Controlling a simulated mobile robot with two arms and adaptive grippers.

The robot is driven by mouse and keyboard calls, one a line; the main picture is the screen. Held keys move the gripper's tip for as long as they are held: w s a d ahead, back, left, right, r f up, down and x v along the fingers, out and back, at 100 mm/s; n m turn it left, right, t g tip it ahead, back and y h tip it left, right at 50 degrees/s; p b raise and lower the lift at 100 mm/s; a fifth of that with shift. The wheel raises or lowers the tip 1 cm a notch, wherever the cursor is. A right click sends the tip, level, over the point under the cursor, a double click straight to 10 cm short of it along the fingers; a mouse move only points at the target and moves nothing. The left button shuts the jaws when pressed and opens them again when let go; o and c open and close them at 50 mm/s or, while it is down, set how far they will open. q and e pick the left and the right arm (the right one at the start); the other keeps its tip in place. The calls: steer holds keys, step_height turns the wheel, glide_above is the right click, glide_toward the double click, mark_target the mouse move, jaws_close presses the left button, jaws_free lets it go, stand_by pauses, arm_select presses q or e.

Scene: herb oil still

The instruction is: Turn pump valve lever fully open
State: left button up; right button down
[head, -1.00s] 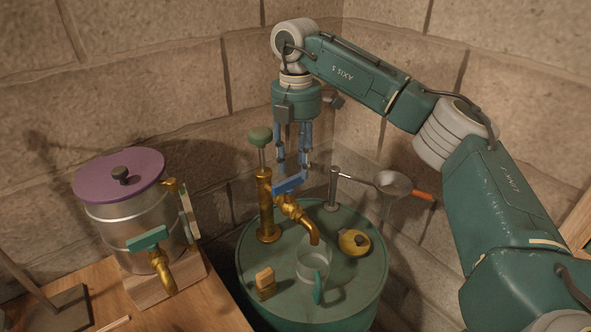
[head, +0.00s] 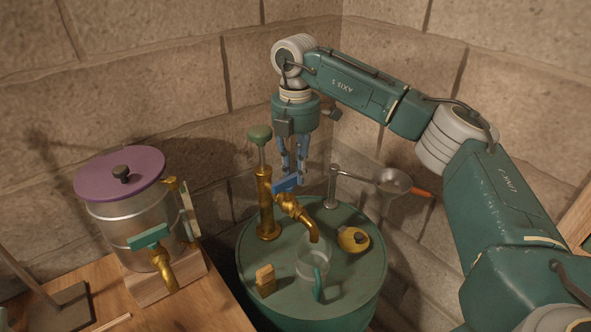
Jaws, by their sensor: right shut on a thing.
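The pump valve is a brass spout (head: 298,213) over the green drum, with a blue lever (head: 285,186) on top. The lever lies tilted, its left end lower in the picture. My right gripper (head: 293,174) points straight down, its blue fingers shut on the lever near its right part. The exact finger contact is small and partly hidden. The brass pump (head: 266,205) with a green knob stands just left of the valve. My left gripper is not in view.
On the green drum (head: 348,292) stand a glass mug (head: 311,263), a yellow round cap (head: 353,240) and a cork-coloured block (head: 265,280). A funnel (head: 393,181) sits on an arm at right. A steel pot with purple lid (head: 119,174) stands left.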

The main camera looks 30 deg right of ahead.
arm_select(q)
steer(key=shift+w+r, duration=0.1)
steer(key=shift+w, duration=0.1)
arm_select(e)
steer(key=shift+n, duration=0.3)
steer(key=n, duration=0.2)
steer(key=w+n+p, duration=0.1)
steer(key=n, duration=0.1)
steer(key=a+n+p, duration=0.1)
steer(key=n, duration=0.1)
steer(key=shift+w+r, duration=0.1)
steer(key=shift+w, duration=0.05)
steer(key=n, duration=0.2)
steer(key=n+p, duration=0.1)
steer(key=shift+w+a+n, duration=0.2)
steer(key=shift+a+n, duration=0.1)
steer(key=shift+n, duration=0.1)
steer(key=n, duration=0.3)
steer(key=shift+a+n, duration=0.3)
steer(key=shift+a, duration=0.1)
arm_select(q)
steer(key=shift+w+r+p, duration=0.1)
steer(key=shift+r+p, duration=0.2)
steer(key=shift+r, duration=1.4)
arm_select(e)
steer(key=shift+a+n, duration=0.25)
steer(key=shift+n, duration=0.8)
steer(key=shift+a+n, duration=0.2)
steer(key=shift+n, duration=0.85)
